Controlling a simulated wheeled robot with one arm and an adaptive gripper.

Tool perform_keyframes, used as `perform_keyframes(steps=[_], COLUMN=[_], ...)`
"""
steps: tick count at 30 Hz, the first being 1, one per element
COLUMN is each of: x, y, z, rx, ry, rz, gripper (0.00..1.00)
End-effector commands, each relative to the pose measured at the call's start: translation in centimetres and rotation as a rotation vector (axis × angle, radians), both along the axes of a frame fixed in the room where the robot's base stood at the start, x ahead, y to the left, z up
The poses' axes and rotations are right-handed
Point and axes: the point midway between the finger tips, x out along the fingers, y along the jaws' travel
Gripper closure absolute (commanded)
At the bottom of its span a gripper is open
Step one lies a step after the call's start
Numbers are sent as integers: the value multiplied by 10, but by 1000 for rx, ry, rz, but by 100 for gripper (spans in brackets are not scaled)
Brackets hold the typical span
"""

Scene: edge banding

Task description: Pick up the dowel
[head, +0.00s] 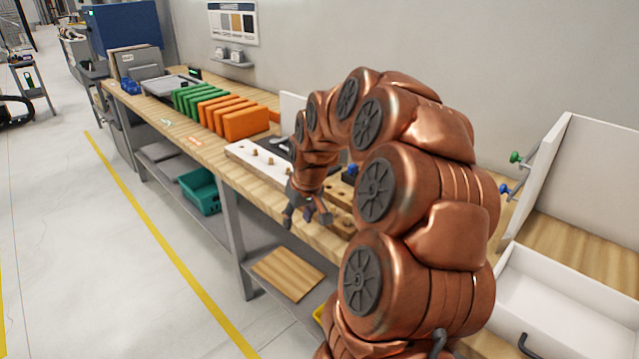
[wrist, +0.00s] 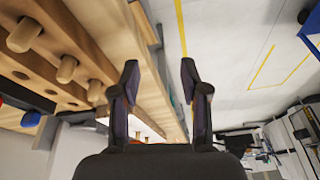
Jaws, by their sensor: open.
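Several light wooden dowels stand in a wooden block with round holes, seen in the wrist view; one dowel (wrist: 67,68) is at mid left, and the holed block (wrist: 75,92) runs diagonally there. I cannot tell which dowel is meant. In the head view the holed block (head: 342,219) shows partly behind my arm. My gripper (head: 306,219) is over the front edge of the bench, close to the block. Its fingers also show in the wrist view (wrist: 159,66), open with nothing between them. The dowels are to the left of the fingers there, apart from them.
The long wooden bench (head: 225,160) carries a white board (head: 243,153) with small pegs, and green (head: 192,97) and orange (head: 245,122) blocks farther left. A white cabinet part (head: 555,290) stands at right. Open floor (head: 100,250) lies in front of the bench.

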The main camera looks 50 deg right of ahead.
Motion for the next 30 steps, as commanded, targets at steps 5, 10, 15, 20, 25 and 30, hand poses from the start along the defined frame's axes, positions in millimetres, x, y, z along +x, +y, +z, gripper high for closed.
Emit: perform_keyframes(steps=[5,10,15,20,25,30], x=[4,4,4,8,12,13], y=[-55,-88,-100,-100,-101,-100], z=[47,62,63,51,39,31], rx=[-30,-54,-63,-61,-62,-59], ry=[-47,-76,-83,-80,-83,-79], rz=[-63,-100,-112,-110,-110,-110], gripper=[55,55,55,55,55,55])
